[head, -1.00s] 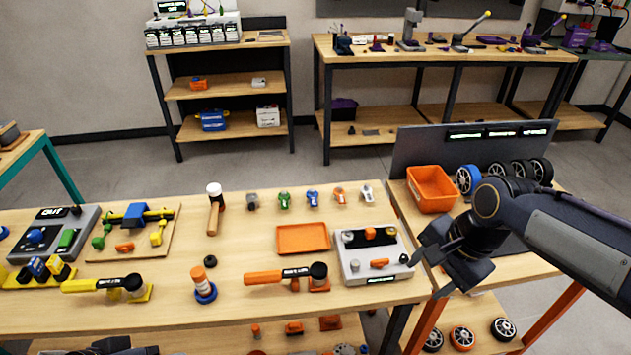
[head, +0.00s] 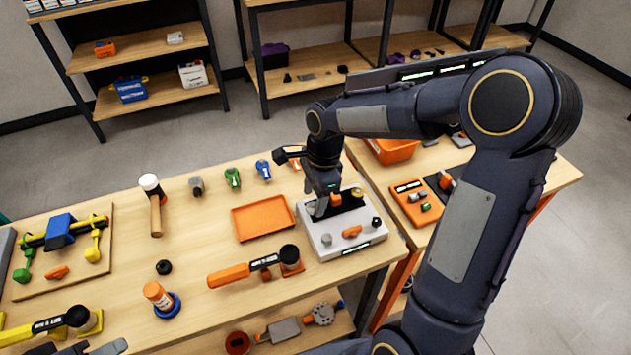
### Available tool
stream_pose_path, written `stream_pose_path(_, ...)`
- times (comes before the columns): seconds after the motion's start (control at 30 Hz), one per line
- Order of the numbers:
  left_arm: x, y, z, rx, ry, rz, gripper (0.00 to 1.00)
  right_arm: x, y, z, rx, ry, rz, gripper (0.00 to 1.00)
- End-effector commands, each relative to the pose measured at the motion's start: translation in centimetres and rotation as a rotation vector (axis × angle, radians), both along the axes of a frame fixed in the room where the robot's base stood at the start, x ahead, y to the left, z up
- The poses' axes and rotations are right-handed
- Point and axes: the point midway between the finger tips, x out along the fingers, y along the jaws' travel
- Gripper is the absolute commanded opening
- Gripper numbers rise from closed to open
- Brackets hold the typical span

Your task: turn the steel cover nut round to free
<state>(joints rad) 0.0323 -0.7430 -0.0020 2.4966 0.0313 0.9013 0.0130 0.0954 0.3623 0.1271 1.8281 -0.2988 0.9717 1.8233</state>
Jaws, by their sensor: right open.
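The grey panel box (head: 318,251) stands at the right end of the bench. Its front row holds a steel-grey round knob (head: 327,239), an orange handle (head: 351,231) and a black knob (head: 376,222). My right gripper (head: 322,206) is open and points down over the panel's back left part, close to its top. It largely hides what is there, so I cannot make out the steel cover nut clearly or tell whether the fingers are around it. An orange part (head: 336,200) shows beside the fingers. My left gripper (head: 100,349) shows only partly at the bottom left edge.
An orange tray (head: 263,219) lies left of the panel. An orange-handled tool (head: 229,275) lies in front of it. A mallet (head: 155,205) and several small coloured parts stand farther back. An orange bin (head: 392,150) is on the side table behind my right arm.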

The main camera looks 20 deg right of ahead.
Motion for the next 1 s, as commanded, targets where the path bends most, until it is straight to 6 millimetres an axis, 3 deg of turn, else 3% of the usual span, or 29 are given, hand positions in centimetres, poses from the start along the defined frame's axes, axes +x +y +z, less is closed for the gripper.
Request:
stream_pose_path(0.2, 0.0, 0.0, 0.0, 0.000, 0.000, 0.000, 0.36, 0.0, 0.2, -1.7, -0.001, 0.001, 0.001, 0.52)
stream_pose_path(0.47, 0.0, 0.0, 0.0, 0.000, 0.000, 0.000, 0.36, 0.0, 0.3, -1.8, 0.000, -0.001, 0.001, 0.52)
stream_pose_path(0.83, 0.0, 0.0, 0.0, 0.000, 0.000, 0.000, 0.36, 0.0, 0.3, -1.8, 0.000, -0.001, 0.001, 0.06)
stream_pose_path(0.87, 0.0, 0.0, 0.0, 0.000, 0.000, 0.000, 0.36, 0.0, 0.3, -1.8, 0.000, -0.001, 0.001, 0.25)
stream_pose_path(1.0, 0.0, 0.0, 0.0, 0.000, 0.000, 0.000, 0.36, 0.0, 0.3, -1.8, 0.000, -0.001, 0.001, 0.07)
